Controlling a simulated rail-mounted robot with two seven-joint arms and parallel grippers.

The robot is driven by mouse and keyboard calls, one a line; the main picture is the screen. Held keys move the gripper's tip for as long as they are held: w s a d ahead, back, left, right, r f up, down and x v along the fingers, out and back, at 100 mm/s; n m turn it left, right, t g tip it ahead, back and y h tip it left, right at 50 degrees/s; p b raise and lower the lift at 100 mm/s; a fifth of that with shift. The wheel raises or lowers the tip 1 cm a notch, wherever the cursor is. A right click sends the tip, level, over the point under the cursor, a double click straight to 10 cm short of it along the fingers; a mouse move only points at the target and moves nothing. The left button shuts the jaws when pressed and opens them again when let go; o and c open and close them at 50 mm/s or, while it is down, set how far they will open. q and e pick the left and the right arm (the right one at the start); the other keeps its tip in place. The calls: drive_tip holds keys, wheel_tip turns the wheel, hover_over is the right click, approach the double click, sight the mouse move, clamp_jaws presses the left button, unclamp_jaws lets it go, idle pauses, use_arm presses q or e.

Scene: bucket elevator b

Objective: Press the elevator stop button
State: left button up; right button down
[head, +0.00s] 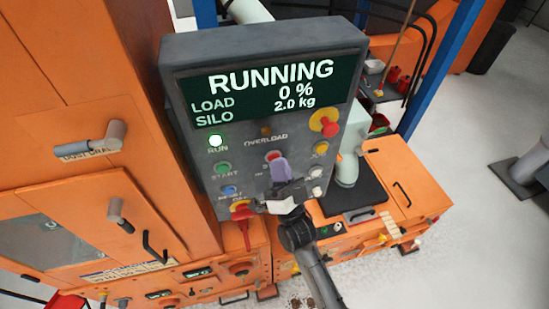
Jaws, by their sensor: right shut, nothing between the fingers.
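The grey control panel (207,165) faces me, tilted. Its dark display (262,88) reads RUNNING, LOAD 0 % and SILO 2.0 kg. A small red button (272,155) sits in the panel's middle, and its label is mostly hidden. My right gripper (277,161) reaches up from below with its fingers shut and empty. Its fingertips are at the lower edge of this red button; I cannot tell whether they touch it. The green START button (222,169) is to the left, under the lit RUN lamp (215,141). My left gripper is not in view.
A red and yellow mushroom button (324,123) is at the panel's right. A red and yellow rotary switch (242,209) is at the lower left. Blue (229,190), yellow-green (320,148) and white buttons (316,172) sit around my gripper. Orange cabinets (60,110) stand behind.

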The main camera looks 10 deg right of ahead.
drive_tip(key=shift+s, duration=0.15)
drive_tip(key=shift+s+d+p, duration=0.15)
drive_tip(key=shift+s+p, duration=0.3)
drive_tip(key=shift+s, duration=0.2)
drive_tip(key=s, duration=0.1)
drive_tip(key=s+p, duration=0.1)
drive_tip(key=s, duration=0.1)
drive_tip(key=s+p, duration=0.1)
drive_tip(key=s, duration=0.1)
drive_tip(key=shift+d, duration=0.35)
idle(0.8)
